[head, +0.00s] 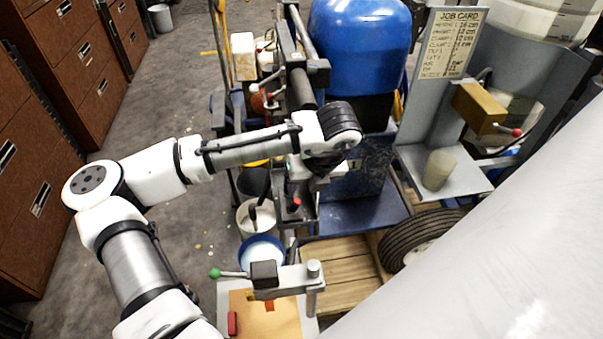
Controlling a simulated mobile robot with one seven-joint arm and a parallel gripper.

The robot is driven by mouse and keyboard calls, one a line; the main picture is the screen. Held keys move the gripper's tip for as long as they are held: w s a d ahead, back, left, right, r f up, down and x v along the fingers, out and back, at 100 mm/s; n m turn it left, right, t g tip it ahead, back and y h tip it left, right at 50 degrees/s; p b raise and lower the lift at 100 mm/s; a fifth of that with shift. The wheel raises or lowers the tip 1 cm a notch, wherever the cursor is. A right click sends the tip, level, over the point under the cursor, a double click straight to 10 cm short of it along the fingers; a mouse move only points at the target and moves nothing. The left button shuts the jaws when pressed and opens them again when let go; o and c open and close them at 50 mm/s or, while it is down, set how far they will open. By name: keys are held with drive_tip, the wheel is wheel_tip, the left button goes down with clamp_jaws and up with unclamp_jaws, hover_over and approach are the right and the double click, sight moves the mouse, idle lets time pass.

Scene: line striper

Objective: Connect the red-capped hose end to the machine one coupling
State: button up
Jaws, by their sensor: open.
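Machine one is the blue-tanked unit (360,38) at top centre, with a "1" on its dark blue panel (368,190). My gripper (312,178) hangs below my dark-ringed wrist, in front of the machine's left side. It is open, and its fingertips are largely hidden by the wrist and the metal parts around it. A small red piece (296,202) shows just below the gripper on a dark metal part. I cannot tell whether it is the hose's red cap or a knob. The hose run and the machine one coupling cannot be made out clearly.
A clamp with a green-knobbed lever (238,274) stands in front over a tan board (244,312), with a red block (232,322) on it. Buckets (258,218) stand below my forearm. A tyre (420,240) and job card (452,42) are right. Floor is open left.

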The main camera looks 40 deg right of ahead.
sight(297, 201)
drive_tip(key=b+x, duration=0.5)
drive_tip(key=x, duration=0.1)
drive_tip(key=shift+s+f+b, duration=0.1)
drive_tip(key=shift+f+b, duration=0.2)
drive_tip(key=shift+b, duration=0.1)
drive_tip(key=shift+b+x, duration=0.65)
drive_tip(key=shift+x, duration=1.05)
drive_tip(key=shift+r, duration=0.1)
drive_tip(key=shift+d, duration=0.15)
drive_tip(key=shift+c, duration=0.3)
clamp_jaws()
